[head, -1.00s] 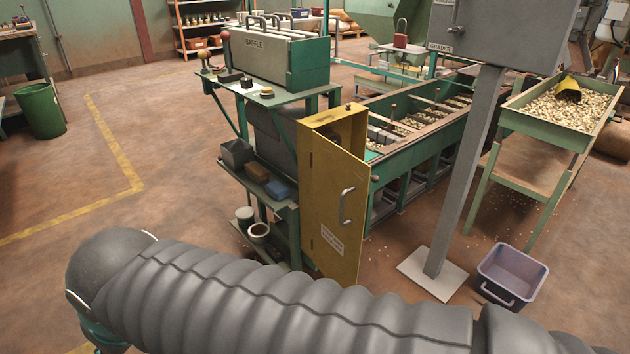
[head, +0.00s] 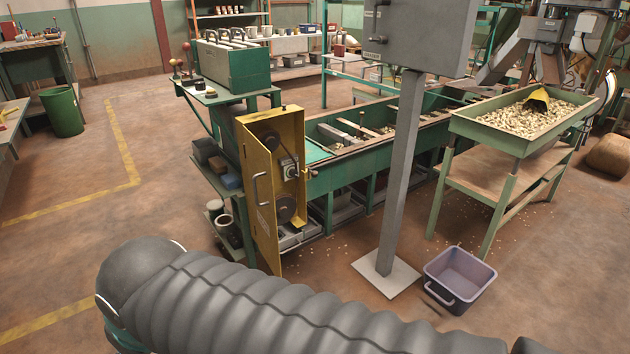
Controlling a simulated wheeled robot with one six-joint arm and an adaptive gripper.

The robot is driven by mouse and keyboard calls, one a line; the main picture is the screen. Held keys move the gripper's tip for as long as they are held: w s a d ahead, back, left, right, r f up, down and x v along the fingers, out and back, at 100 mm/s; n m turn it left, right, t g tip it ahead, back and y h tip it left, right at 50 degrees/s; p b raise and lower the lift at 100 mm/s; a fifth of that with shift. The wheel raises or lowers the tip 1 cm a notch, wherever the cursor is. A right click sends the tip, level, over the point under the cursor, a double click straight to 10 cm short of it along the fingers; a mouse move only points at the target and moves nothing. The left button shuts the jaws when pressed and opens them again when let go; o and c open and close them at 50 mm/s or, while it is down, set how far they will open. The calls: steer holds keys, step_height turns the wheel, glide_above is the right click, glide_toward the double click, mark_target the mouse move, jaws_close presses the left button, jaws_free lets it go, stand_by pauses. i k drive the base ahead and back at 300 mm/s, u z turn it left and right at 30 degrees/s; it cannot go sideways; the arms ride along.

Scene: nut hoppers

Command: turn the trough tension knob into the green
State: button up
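The green trough (head: 395,138) runs back and to the right, with wooden dividers and nuts in its compartments. At its near end stands a yellow guard (head: 262,190) with a handle on its panel. Its right side shows open, with a dark upper pulley (head: 270,140) and a larger lower pulley (head: 286,208) inside. Between them is a small grey unit with a dark round part (head: 291,171); I cannot tell if this is the tension knob. No green zone can be made out on it. My ribbed grey arm crosses the bottom of the view; my gripper is not in view.
A grey post (head: 400,180) on a flat base plate holds a grey cabinet (head: 415,35) right of the guard. A purple-grey bin (head: 459,278) stands on the floor beside it. A nut-filled table (head: 515,130) stands farther right. Open floor lies at left.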

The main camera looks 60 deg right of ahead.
mark_target(293, 172)
steer(key=z, duration=1.9)
steer(key=i, duration=0.5)
steer(key=u, duration=0.05)
steer(key=k, duration=0.5)
steer(key=z, duration=1.75)
steer(key=i, duration=0.75)
steer(key=u, duration=1.1)
